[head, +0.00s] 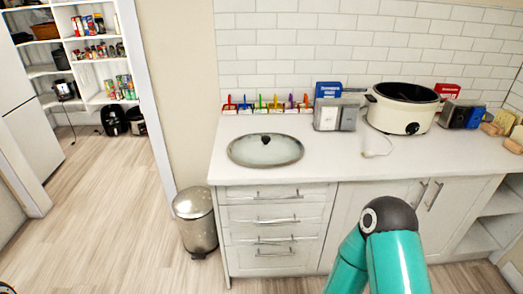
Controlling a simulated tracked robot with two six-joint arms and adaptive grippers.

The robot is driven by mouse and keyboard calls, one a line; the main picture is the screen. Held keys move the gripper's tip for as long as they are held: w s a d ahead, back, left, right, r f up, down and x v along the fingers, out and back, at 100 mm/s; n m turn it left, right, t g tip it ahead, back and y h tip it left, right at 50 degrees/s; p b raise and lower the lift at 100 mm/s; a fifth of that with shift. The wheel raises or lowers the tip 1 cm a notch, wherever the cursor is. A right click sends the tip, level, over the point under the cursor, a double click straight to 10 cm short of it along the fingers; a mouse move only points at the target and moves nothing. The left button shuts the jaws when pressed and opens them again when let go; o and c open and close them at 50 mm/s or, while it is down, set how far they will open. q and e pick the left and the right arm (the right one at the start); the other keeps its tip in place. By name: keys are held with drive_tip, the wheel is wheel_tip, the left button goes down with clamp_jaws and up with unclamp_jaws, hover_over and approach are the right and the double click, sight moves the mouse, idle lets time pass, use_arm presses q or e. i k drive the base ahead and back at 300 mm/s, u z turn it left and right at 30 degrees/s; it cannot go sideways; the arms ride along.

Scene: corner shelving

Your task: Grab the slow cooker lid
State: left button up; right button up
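The slow cooker lid (266,151) is an oval glass lid with a dark rim and a black knob. It lies flat on the left part of the white counter, knob up, with nothing touching it. The slow cooker (398,117) is cream-coloured with a dark inside, stands open further right on the counter, and has a cord in front of it. A teal arm of mine with a dark grey joint rises at the bottom right, in front of the cabinets. No gripper shows on it, and my other gripper is out of the picture.
The white counter (215,165) is clear around the lid. Small coloured containers (268,108) line the wall behind it. A toaster (335,115) and boxes stand beside the cooker. A metal trash bin (195,220) stands left of the drawers (275,232). Floor at left is free.

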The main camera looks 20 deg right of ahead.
sight(260, 149)
drive_tip(key=z, duration=0.1)
drive_tip(key=i, duration=0.9)
drive_tip(key=u, duration=0.1)
